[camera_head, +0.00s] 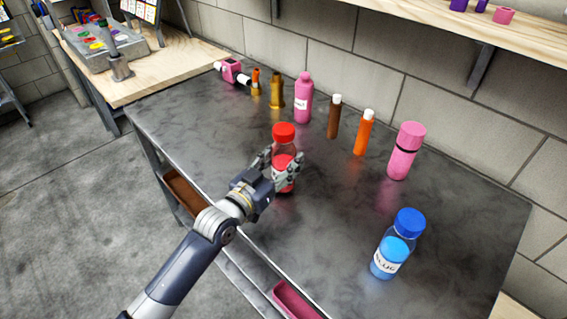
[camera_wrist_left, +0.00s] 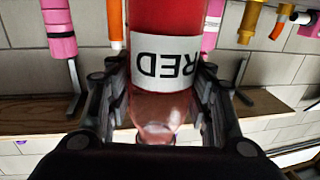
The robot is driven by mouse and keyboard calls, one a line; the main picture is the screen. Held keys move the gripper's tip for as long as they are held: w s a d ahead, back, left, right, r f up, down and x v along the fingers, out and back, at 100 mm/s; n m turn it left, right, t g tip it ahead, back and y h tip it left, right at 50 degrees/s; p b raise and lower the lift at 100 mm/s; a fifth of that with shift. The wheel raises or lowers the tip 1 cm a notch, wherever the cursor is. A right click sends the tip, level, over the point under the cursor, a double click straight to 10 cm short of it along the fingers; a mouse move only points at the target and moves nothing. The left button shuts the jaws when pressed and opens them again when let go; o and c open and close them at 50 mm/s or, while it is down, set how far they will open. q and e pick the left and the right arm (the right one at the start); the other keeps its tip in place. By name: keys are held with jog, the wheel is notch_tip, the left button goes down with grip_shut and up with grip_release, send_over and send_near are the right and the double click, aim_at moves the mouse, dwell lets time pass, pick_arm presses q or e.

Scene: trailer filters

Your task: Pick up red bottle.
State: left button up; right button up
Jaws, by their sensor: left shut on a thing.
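The red bottle (camera_head: 284,134) has a red cap and red contents and stands upright on the dark metal table (camera_head: 330,230), or just above it; I cannot tell which. My left gripper (camera_head: 286,168) is shut around the bottle's body from the near side. In the left wrist view, the bottle (camera_wrist_left: 165,60) fills the middle, with a white label reading RED upside down. The fingers of my left gripper (camera_wrist_left: 160,100) press on both its sides. My right gripper is not in view.
A blue bottle (camera_head: 397,250) stands at the right front. Along the back stand a pink flask (camera_head: 406,150), an orange tube (camera_head: 363,135), a brown tube (camera_head: 334,118), a pink bottle (camera_head: 303,98) and brass pieces (camera_head: 276,90). The table between is clear.

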pick_arm(q)
jog(key=shift+s+a+r, duration=0.15)
jog(key=shift+s+r, duration=0.05)
jog(key=shift+r, duration=0.4)
jog(key=shift+s+a+r, duration=0.15)
jog(key=shift+r, duration=0.4)
jog(key=a+r+b+v, duration=0.1)
jog(key=v, duration=1.4)
jog(key=shift+w+r, duration=0.3)
jog(key=shift+w, duration=0.1)
jog(key=shift+a, duration=0.1)
